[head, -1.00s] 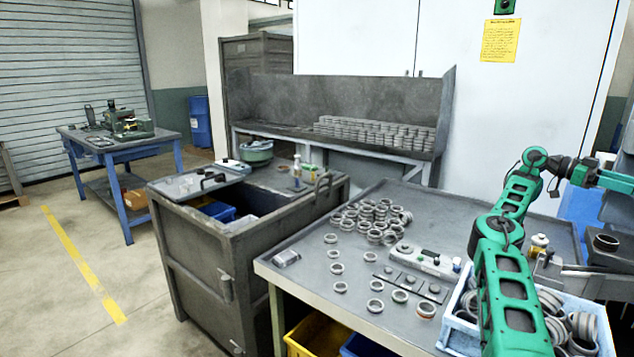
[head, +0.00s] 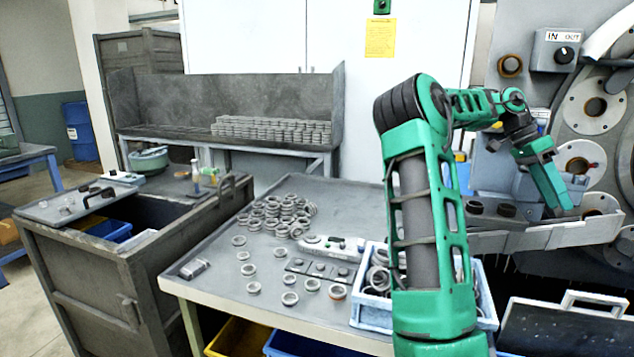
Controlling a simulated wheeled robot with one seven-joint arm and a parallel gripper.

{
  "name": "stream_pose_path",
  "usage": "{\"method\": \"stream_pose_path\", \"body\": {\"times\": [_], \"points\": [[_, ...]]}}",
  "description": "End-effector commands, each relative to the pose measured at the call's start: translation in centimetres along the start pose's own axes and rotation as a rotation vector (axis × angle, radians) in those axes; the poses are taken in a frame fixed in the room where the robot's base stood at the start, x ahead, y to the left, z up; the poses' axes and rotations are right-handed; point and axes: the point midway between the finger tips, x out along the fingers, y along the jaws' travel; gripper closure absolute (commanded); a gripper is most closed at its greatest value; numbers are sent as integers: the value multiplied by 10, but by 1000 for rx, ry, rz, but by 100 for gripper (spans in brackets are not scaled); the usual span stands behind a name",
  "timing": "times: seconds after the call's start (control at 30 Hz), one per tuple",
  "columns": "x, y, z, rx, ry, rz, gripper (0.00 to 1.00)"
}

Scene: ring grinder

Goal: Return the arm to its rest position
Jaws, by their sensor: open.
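My green and dark grey arm rises in the right half of the head view, bends at a high elbow and reaches right. Its far end points down with my gripper (head: 562,207), open, close in front of the ring grinder (head: 595,105) and above a metal chute (head: 555,238). The fingers are small and hard to make out, and I see no ring between them. I cannot tell whether the gripper touches the machine. My upper arm hides part of the blue crate of rings (head: 372,313).
Loose metal rings (head: 275,215) lie on the grey worktable (head: 215,275) beside a small control box (head: 332,246). A dark cabinet (head: 80,290) stands left of it. A rear bench (head: 190,130) holds stacked rings. The table's back right area is clear.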

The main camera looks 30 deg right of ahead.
Motion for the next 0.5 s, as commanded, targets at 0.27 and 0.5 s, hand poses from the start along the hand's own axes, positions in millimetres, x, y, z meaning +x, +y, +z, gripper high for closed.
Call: {"method": "stream_pose_path", "body": {"times": [0.27,0.5], "points": [[21,23,81,-346,-166,-132,57],[22,50,166,-672,-238,-274,57]]}}
